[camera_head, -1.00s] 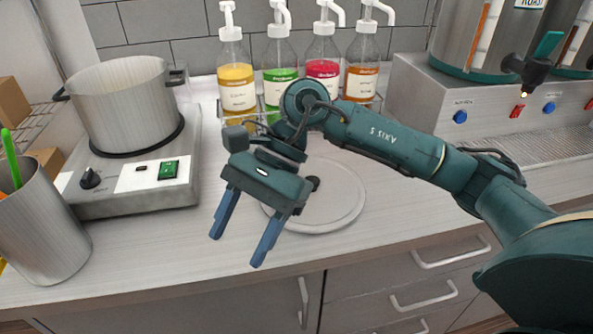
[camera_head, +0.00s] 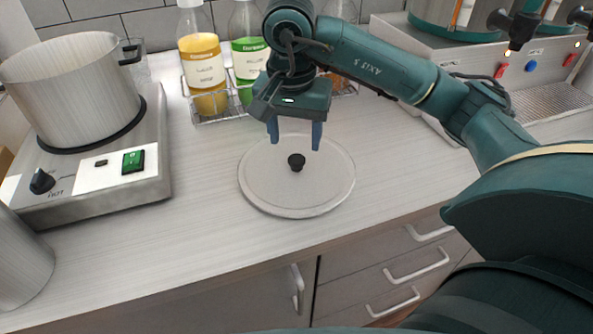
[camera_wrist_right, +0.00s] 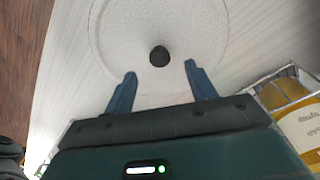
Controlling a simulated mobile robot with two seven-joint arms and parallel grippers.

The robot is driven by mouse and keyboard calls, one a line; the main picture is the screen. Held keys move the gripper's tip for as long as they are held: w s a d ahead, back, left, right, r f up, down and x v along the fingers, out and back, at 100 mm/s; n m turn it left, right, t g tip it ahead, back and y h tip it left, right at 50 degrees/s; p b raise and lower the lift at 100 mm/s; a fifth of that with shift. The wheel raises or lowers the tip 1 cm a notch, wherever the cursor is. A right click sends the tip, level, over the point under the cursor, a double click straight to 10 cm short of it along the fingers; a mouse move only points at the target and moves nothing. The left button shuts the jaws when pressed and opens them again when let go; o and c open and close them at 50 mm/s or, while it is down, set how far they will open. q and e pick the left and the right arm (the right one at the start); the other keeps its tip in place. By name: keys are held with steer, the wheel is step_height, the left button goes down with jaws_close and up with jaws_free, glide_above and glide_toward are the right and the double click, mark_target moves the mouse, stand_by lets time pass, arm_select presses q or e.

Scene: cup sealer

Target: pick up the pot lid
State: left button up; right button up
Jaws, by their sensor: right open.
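The pot lid (camera_head: 265,187) is a flat, round, light grey disc with a small black knob (camera_head: 297,162) at its centre. It lies on the counter right of the hot plate. My right gripper (camera_head: 296,146) is open and empty, its fingers pointing down above the lid's far half, just behind the knob in the head view. In the right wrist view, the lid (camera_wrist_right: 200,30) fills the upper middle, and the knob (camera_wrist_right: 159,56) sits just ahead of the gap between the two blue fingertips (camera_wrist_right: 160,70). The left gripper is not in view.
A metal pot (camera_head: 70,95) stands on the hot plate (camera_head: 150,165) at left. Syrup bottles, including a yellow one (camera_head: 203,70) and a green one (camera_head: 248,60), stand in a wire rack behind the lid. The counter (camera_head: 200,225) around the lid's left and front is clear.

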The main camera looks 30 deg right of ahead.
mark_target(297, 158)
steer(key=shift+w+d+f+p, duration=0.15)
steer(key=shift+d+f, duration=0.05)
steer(key=shift+f, duration=1.15)
steer(key=shift+w+d+f+p, duration=0.15)
steer(key=shift+f, duration=1.15)
steer(key=c, duration=1.2)
